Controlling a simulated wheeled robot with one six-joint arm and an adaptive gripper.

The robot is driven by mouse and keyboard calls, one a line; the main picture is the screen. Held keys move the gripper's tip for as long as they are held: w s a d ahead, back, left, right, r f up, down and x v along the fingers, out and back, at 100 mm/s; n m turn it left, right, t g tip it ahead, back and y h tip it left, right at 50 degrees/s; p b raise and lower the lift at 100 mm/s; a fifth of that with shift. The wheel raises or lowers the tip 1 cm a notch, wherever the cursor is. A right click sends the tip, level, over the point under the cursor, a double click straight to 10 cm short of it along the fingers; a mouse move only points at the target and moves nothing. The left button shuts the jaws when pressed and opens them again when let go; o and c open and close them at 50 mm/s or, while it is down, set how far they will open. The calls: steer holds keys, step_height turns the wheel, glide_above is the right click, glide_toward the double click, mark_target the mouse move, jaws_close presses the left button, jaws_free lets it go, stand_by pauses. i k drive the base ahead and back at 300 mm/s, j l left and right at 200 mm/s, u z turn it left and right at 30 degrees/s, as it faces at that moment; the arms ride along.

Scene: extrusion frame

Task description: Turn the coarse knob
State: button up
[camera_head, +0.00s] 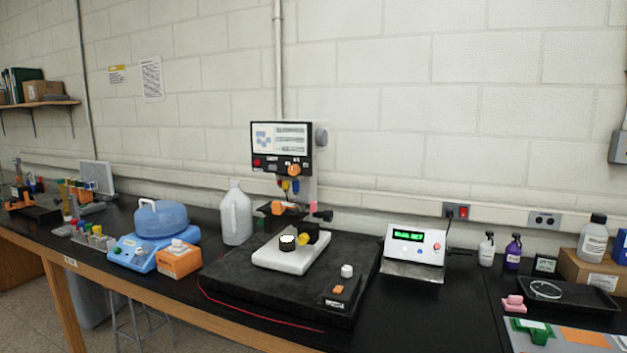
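A digital microscope-like instrument (286,187) with a screen (280,137) stands on a black slab at the middle of the bench. Several knobs show on and around it, and none has a readable coarse label. A large grey knob (321,138) is at the right side of the screen. An orange knob (294,170) sits below the screen. A black knob-like part (323,215) sticks out to the right, lower down. A white-topped black part (287,243) and a yellow part (304,239) are on the white base (290,260). My gripper is not in view.
The black slab (235,278) carries a small controller with a white knob (347,271). A white jug (236,216), orange box (179,260) and blue device (143,250) stand left. A green-display box (414,246), bottles and a black tray (577,299) stand right.

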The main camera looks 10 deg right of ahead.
mark_target(328, 214)
steer(key=i+l+z, duration=0.1)
steer(key=i, duration=0.35)
steer(key=i+l+z, duration=0.15)
steer(key=i, duration=0.3)
steer(key=l, duration=0.05)
